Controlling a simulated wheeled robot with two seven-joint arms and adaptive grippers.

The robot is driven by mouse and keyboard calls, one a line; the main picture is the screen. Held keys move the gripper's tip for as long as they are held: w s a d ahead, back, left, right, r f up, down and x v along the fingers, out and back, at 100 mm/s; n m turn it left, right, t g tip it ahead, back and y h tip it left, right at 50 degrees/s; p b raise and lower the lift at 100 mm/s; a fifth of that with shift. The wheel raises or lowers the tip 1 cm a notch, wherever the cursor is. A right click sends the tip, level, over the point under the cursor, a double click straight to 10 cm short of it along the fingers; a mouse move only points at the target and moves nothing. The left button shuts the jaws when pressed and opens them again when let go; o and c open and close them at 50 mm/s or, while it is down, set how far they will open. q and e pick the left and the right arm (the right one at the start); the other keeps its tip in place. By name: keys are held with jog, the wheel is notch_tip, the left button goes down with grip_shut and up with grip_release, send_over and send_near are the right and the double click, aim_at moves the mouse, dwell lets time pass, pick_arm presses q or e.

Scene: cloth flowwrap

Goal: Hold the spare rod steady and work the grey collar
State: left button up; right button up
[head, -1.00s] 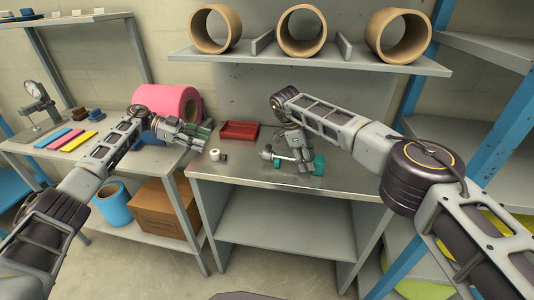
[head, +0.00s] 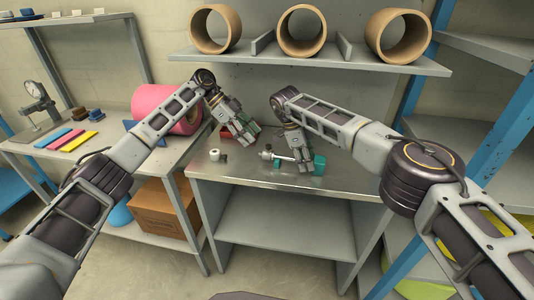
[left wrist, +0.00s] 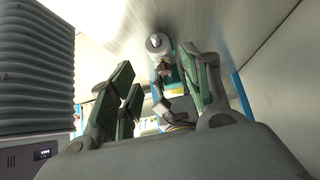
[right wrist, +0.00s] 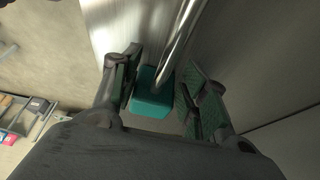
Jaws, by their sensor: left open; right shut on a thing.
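The spare rod (head: 286,158) is a shiny metal bar over the steel bench, with teal at its right end; it also shows in the right wrist view (right wrist: 181,42). The grey collar (head: 265,154) is at the rod's left end; in the left wrist view a round grey end (left wrist: 158,44) faces me, blurred.
A small white roll (head: 217,155) stands on the bench (head: 235,178) at left. A red tray (head: 228,131) is partly hidden behind my left gripper. A shelf (head: 300,57) with cardboard tubes hangs above. A pink roll (head: 150,101) is on the left table. The bench front is clear.

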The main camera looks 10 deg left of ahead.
aim_at(264, 150)
pick_arm(q)
jog(key=shift+f, duration=0.15)
jog(key=shift+x, duration=4.45)
jog(key=c, duration=0.9)
jog(key=shift+o, duration=0.2)
jog(key=shift+a, duration=0.35)
jog(key=shift+w+a, duration=0.2)
jog(key=shift+a, duration=1.65)
jog(key=shift+w+a, duration=0.2)
jog(key=shift+a, duration=1.7)
jog(key=shift+a, duration=0.25)
